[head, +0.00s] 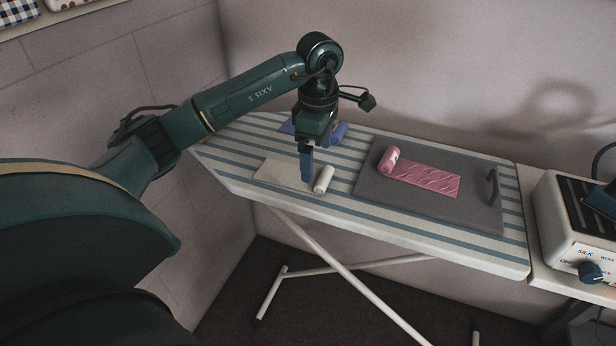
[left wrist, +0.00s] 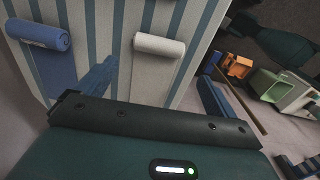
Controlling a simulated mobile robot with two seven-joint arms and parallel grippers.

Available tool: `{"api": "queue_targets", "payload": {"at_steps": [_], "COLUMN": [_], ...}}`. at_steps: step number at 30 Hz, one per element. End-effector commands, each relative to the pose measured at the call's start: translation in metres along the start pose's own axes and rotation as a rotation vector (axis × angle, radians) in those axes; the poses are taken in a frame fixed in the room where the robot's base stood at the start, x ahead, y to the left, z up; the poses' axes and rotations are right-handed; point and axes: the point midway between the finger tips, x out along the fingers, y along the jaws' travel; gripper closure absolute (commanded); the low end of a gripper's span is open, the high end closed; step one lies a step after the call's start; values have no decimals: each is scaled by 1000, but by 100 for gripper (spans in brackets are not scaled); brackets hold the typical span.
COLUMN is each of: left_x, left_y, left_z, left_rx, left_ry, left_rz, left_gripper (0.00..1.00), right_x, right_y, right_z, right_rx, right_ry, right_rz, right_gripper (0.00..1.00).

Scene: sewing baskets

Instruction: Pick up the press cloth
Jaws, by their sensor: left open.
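Three partly rolled cloths lie on the striped ironing board (head: 490,250); I cannot tell by looks alone which is the press cloth. A pink cloth (head: 427,177) lies on a grey mat. My left gripper (head: 307,176) is open, pointing down beside the white roll. The left wrist view shows the white roll (left wrist: 159,45) and the blue roll (left wrist: 38,34). My right gripper is not in view.
The grey mat (head: 380,190) with a dark handle covers the board's right part. A cream appliance with a "SILK" dial (head: 575,245) stands beyond the right end. Walls close in behind and left. Several coloured bins, one orange (left wrist: 238,66), show in the left wrist view.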

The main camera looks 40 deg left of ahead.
Motion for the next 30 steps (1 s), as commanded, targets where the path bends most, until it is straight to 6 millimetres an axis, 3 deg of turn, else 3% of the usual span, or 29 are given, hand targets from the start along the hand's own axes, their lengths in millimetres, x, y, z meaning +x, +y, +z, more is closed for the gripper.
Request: {"api": "queue_targets", "payload": {"at_steps": [12,21,30], "left_x": [49,55,55], "left_y": [4,4,4], "left_z": [4,4,4], "left_rx": [0,0,0], "left_ry": [-1,-2,-1], "left_rz": [-3,1,1], "left_gripper": [6,6,29], "right_x": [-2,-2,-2], "right_y": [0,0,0], "right_z": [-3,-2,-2], "right_rx": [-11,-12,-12], "right_ry": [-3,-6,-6], "right_rz": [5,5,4], "right_gripper": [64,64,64]}}
